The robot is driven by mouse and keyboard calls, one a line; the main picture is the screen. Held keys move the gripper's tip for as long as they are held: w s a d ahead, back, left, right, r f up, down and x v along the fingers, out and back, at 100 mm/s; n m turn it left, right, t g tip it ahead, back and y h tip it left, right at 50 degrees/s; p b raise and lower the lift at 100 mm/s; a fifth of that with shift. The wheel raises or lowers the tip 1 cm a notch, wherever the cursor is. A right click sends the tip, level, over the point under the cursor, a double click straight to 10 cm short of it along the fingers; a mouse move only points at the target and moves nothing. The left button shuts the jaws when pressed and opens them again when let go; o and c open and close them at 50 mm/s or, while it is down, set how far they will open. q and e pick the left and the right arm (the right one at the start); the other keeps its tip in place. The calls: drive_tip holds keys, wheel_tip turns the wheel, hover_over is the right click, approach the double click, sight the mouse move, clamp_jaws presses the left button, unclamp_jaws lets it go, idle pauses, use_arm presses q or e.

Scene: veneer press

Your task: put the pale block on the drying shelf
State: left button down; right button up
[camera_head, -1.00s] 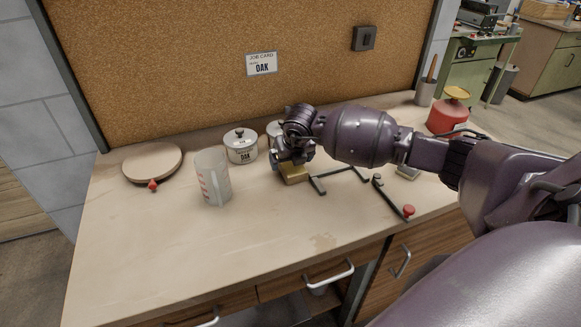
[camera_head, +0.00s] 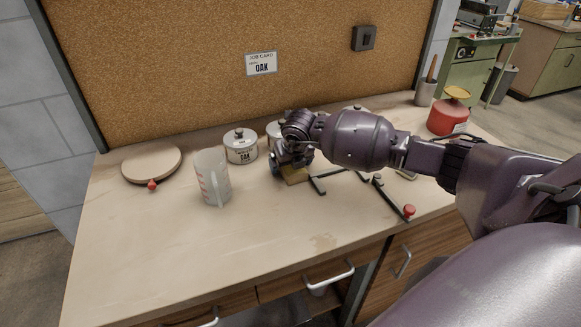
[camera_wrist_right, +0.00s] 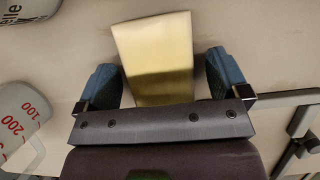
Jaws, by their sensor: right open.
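The pale block (camera_head: 296,176), yellowish wood, lies on the workbench and is partly hidden behind my right gripper (camera_head: 281,168) in the head view. In the right wrist view the block (camera_wrist_right: 155,55) shows between the two blue fingers of my open right gripper (camera_wrist_right: 160,75), with a finger on each side. A narrow gap shows beside each finger. I cannot make out a drying shelf in either view. My left gripper is not in view.
A round board (camera_head: 151,163) lies farther left. A dark metal frame (camera_head: 318,186) and a red-knobbed bar (camera_head: 393,198) lie to the right. The bench's front is clear.

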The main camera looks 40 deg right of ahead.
drive_tip(key=shift+c, duration=0.2)
drive_tip(key=c, duration=1.1)
wheel_tip(320, 180, up, 20)
drive_tip(key=shift+r+p, duration=0.25)
drive_tip(key=shift+p, duration=0.2)
